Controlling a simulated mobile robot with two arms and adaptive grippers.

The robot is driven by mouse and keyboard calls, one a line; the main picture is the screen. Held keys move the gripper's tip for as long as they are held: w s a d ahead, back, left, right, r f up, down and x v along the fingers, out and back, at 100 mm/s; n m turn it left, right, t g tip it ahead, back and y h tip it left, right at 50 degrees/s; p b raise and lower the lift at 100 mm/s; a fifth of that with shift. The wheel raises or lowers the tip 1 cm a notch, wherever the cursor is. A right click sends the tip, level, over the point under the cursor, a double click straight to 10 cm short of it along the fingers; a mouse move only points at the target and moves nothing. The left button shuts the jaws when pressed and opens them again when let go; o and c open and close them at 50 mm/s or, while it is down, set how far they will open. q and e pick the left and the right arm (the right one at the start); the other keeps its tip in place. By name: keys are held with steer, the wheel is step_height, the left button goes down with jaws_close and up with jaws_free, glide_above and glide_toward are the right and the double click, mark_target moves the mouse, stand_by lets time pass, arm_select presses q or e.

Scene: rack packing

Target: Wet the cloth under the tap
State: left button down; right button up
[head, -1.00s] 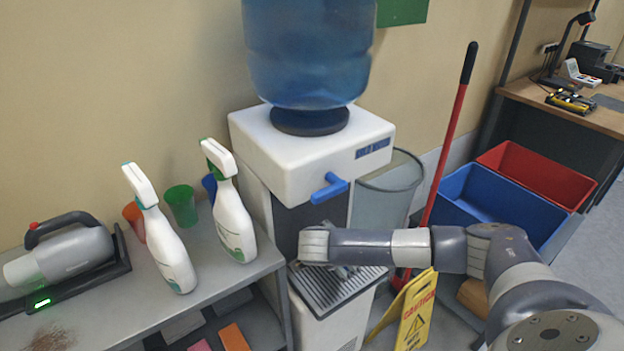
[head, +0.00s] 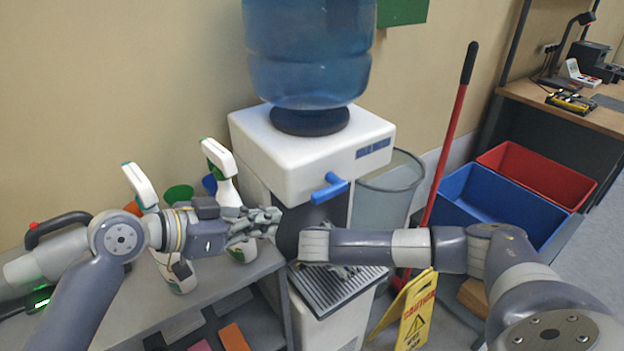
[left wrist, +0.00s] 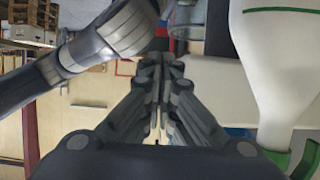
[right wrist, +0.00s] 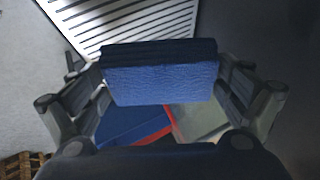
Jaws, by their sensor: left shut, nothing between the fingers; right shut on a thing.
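The water dispenser (head: 290,150) has a blue tap lever (head: 329,188) on its front and a grey drip tray (head: 338,290) below it. My right gripper is shut on the blue cloth (right wrist: 160,84), seen in the right wrist view above the slatted drip tray (right wrist: 125,20). In the head view my right wrist hides the cloth. My left gripper (head: 272,222) is shut and empty, left of and below the tap lever, in front of the dispenser. It also shows shut in the left wrist view (left wrist: 160,62).
Spray bottles (head: 222,160) stand on the grey shelf (head: 240,280), close to my left gripper. A yellow caution sign (head: 415,312), a red-handled pole (head: 450,130), a grey bin (head: 385,195) and a blue crate (head: 490,205) stand to the right.

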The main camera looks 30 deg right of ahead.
arm_select(q)
step_height(320, 180, up, 11)
steer(key=h, duration=0.2)
glide_above(312, 195)
steer(key=f, duration=0.1)
step_height(312, 195, down, 4)
steer(key=shift+r, duration=0.25)
steer(key=shift+f, duration=0.55)
